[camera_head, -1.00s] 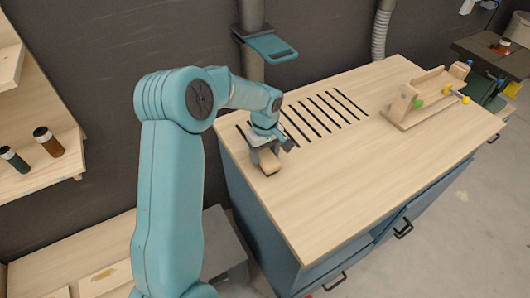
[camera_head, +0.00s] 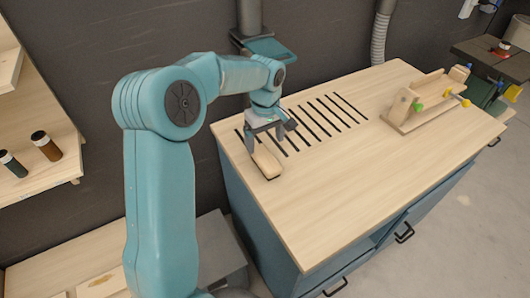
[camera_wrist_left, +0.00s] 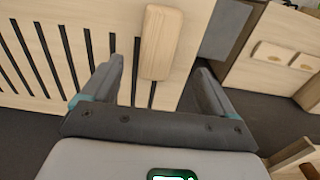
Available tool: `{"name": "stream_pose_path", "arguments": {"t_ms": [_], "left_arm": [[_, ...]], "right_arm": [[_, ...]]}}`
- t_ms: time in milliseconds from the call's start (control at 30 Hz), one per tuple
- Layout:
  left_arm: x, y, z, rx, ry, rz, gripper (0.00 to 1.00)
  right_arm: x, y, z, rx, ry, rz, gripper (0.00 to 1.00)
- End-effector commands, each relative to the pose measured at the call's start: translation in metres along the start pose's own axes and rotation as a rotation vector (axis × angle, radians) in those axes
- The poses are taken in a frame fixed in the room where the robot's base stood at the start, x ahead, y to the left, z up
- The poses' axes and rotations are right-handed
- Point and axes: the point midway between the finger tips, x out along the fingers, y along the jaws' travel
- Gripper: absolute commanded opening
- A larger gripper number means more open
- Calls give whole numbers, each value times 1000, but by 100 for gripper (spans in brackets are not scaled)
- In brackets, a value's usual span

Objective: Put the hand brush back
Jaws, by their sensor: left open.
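The hand brush (camera_head: 266,163) shows as a pale wooden block lying on the light wood worktop (camera_head: 330,200), near its left end beside the black slots. It also shows in the left wrist view (camera_wrist_left: 159,42), lying on the top beyond and between the fingers. My left gripper (camera_head: 266,142) is open just above and behind the brush, fingers pointing down. In the left wrist view the open fingers (camera_wrist_left: 163,85) stand apart with nothing held between them. Any bristles are hidden under the block. My right gripper is in neither view.
Black slots (camera_head: 318,120) run across the worktop's back left. A wooden jig with green and yellow knobs (camera_head: 425,98) stands at the back right. A teal bracket (camera_head: 268,48) hangs on a pipe behind. The worktop's front and middle are clear.

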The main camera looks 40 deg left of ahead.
Motion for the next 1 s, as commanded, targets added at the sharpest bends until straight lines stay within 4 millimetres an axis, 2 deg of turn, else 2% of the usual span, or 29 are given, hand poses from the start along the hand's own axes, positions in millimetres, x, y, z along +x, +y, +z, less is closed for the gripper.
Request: {"name": "stream_pose_path", "arguments": {"t_ms": [100, 300, 1000], "left_arm": [[-22, 1, 0, -1, 1, 3, 87], [-38, 0, 0, 0, -1, 1, 87], [-39, 0, 0, 0, -1, -1, 87]], "right_arm": [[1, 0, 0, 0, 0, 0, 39], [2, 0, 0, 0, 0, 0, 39], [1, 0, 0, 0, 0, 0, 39]]}}
